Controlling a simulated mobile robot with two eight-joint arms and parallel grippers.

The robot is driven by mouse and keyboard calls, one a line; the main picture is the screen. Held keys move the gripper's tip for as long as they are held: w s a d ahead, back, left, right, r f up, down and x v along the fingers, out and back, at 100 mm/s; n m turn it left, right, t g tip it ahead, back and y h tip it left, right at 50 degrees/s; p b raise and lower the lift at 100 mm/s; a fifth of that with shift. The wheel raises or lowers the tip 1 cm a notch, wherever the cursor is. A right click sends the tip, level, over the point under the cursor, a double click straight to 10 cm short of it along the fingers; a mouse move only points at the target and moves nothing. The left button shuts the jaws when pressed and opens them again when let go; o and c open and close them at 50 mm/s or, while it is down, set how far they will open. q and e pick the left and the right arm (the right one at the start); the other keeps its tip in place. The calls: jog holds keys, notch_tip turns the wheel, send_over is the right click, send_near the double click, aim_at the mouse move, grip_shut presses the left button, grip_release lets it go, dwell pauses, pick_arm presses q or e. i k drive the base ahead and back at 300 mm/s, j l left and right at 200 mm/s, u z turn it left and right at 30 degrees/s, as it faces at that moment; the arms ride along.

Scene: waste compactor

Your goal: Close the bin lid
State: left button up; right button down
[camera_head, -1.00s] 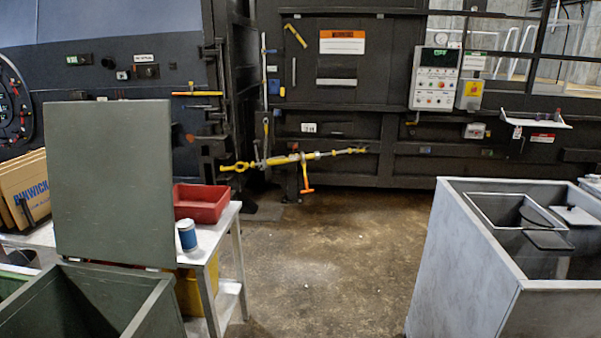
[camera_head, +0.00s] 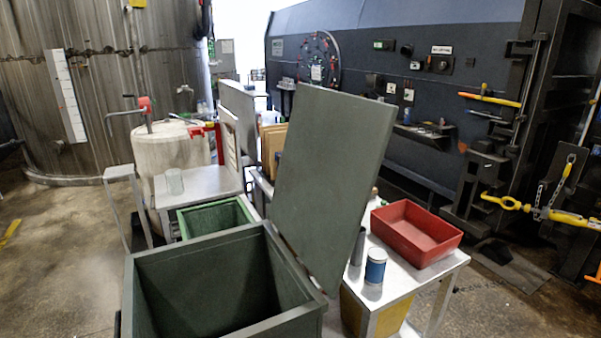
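A dark green square bin (camera_head: 150,285) stands at the bottom centre of the head view. Its inside shows and looks empty as far as I can see. Its flat green lid (camera_head: 333,185) stands raised, hinged on the bin's right edge and leaning a little to the right. The bin's lower part is cut off by the picture's bottom edge. Neither of my grippers is in view.
A white table right of the bin holds a red tray (camera_head: 416,233) and a blue can (camera_head: 375,266), close by the lid. A smaller green bin (camera_head: 214,217) stands behind. A white barrel (camera_head: 170,165) is at the left.

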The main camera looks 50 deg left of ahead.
aim_at(336, 143)
jog(key=i+l+u, duration=0.1)
jog(key=i+u, duration=0.15)
jog(key=u, duration=0.15)
jog(key=i+l+u, duration=0.2)
jog(key=u, duration=0.25)
jog(key=i+l+u, duration=0.25)
jog(key=u, duration=0.15)
jog(key=i+l+u, duration=0.15)
jog(key=u, duration=0.2)
jog(key=i+l+u, duration=0.15)
jog(key=l+u, duration=0.6)
jog(key=i+j, duration=0.05)
jog(key=j, duration=0.05)
